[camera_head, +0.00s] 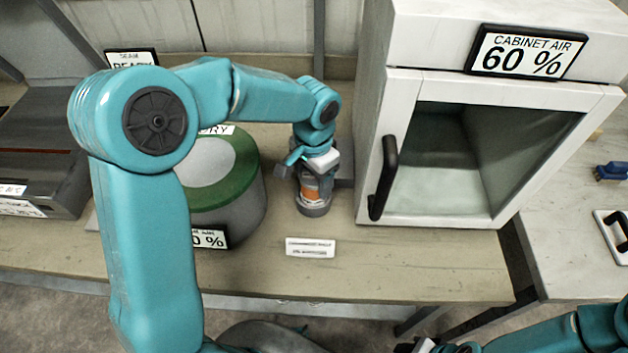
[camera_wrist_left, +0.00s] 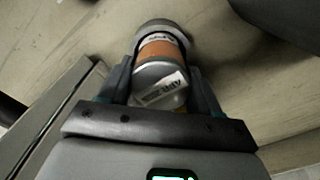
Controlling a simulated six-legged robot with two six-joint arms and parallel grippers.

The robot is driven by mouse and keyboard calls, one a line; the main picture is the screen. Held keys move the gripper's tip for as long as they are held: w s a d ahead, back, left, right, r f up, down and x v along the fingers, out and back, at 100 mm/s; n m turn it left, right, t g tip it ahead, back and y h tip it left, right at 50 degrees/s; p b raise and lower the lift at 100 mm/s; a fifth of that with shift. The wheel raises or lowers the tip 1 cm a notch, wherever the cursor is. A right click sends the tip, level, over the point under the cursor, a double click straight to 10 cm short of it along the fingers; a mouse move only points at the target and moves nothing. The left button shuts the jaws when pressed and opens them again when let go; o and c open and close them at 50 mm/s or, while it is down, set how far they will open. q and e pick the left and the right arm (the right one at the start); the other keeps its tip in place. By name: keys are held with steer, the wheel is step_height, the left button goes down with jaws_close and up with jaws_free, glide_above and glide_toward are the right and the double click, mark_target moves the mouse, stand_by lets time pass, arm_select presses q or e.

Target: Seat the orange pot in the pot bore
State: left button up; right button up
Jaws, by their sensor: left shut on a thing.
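The orange pot (camera_head: 311,191) is a grey cylinder with an orange band. It is between the cabinet and the green-topped drum. My left gripper (camera_head: 316,170) comes down from above and is shut on the pot. In the left wrist view the pot (camera_wrist_left: 160,48) sits between the two fingers, with a printed label on its near end. I cannot tell whether its grey lower end touches the bench. I cannot make out the pot bore. Part of my right arm shows at the bottom right; its gripper (camera_head: 428,346) is mostly cut off by the frame edge.
A green-topped drum (camera_head: 243,165) stands left. A small label plate (camera_head: 311,248) lies in front on the bench (camera_head: 390,270). The bench front is otherwise clear.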

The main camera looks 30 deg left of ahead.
arm_select(q)
steer(key=shift+s+f, duration=0.1)
steer(key=shift+f, duration=0.55)
steer(key=shift+f, duration=0.1)
steer(key=o, duration=1.1)
steer(key=shift+o, duration=0.2)
step_height(320, 180, up, 12)
steer(key=shift+r, duration=0.1)
